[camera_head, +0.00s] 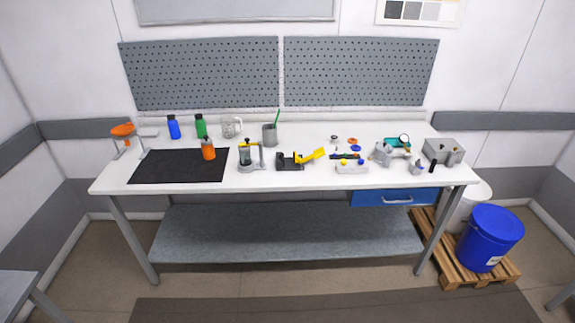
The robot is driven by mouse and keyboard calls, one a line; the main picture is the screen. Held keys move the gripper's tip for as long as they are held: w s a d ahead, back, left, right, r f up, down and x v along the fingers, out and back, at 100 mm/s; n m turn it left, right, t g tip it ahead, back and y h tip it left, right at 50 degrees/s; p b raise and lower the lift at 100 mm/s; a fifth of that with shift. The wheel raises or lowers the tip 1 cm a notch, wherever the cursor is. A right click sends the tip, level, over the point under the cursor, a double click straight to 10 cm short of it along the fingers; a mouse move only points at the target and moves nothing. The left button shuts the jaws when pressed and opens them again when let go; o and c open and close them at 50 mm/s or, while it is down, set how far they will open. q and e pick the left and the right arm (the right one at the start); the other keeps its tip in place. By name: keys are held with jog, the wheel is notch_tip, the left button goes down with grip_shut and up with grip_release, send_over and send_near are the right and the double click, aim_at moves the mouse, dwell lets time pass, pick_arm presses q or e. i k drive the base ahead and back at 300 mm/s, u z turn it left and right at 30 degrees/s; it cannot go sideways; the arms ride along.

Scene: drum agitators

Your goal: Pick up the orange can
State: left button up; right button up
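The orange can (208,153) stands upright on the right part of a black mat (165,172), on the left half of the white workbench (310,181). It has an orange body and a narrower, darker top. A green bottle (201,127) stands just behind it, and a grey tool stand (250,160) is to its right. Nothing covers the can from this view. Neither of my grippers shows in the head view.
A blue bottle (174,128), clear jug (230,128) and grey cup (270,135) line the bench's back. Small tools and a grey box (444,151) crowd the right half. An orange-topped stand (123,135) is at far left. A blue drum (490,238) stands on a pallet at right.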

aim_at(208, 152)
jog(key=u, duration=0.25)
jog(key=i, duration=0.35)
jog(key=u, duration=0.65)
jog(key=i, duration=1.55)
jog(key=z, duration=0.5)
